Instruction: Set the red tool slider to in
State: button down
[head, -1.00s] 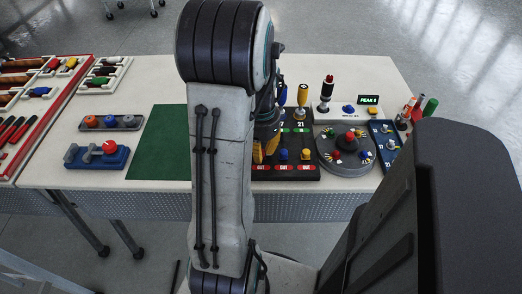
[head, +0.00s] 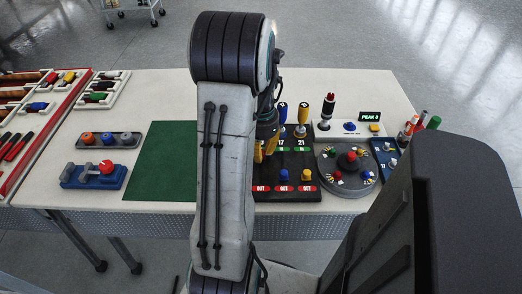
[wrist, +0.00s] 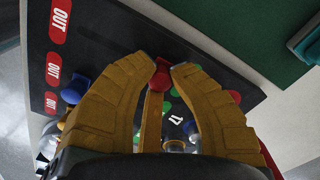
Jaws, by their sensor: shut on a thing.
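The black slider board (head: 270,208) lies on the table, with red OUT labels along its near edge and green labels farther back. In the wrist view, my gripper (wrist: 164,68) has its yellow fingertips closed on the red slider knob (wrist: 160,77). The red knob sits farther from the OUT labels than the blue slider knob (wrist: 76,88). In the head view my gripper (head: 264,149) is partly behind my arm, and the red knob is hidden. The blue knob (head: 282,174) and yellow knob (head: 308,175) stand near their OUT labels.
A grey round dial panel (head: 345,180) stands right of the board, with a red-black tool (head: 327,108) behind it. A bare green mat (head: 165,160) lies to the left.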

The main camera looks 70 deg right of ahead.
jog(key=shift+d, duration=0.15)
jog(key=c, duration=1.1)
grip_release()
jog(key=shift+r, duration=0.1)
notch_tip(320, 180, up, 12)
jog(key=shift+f, duration=0.15)
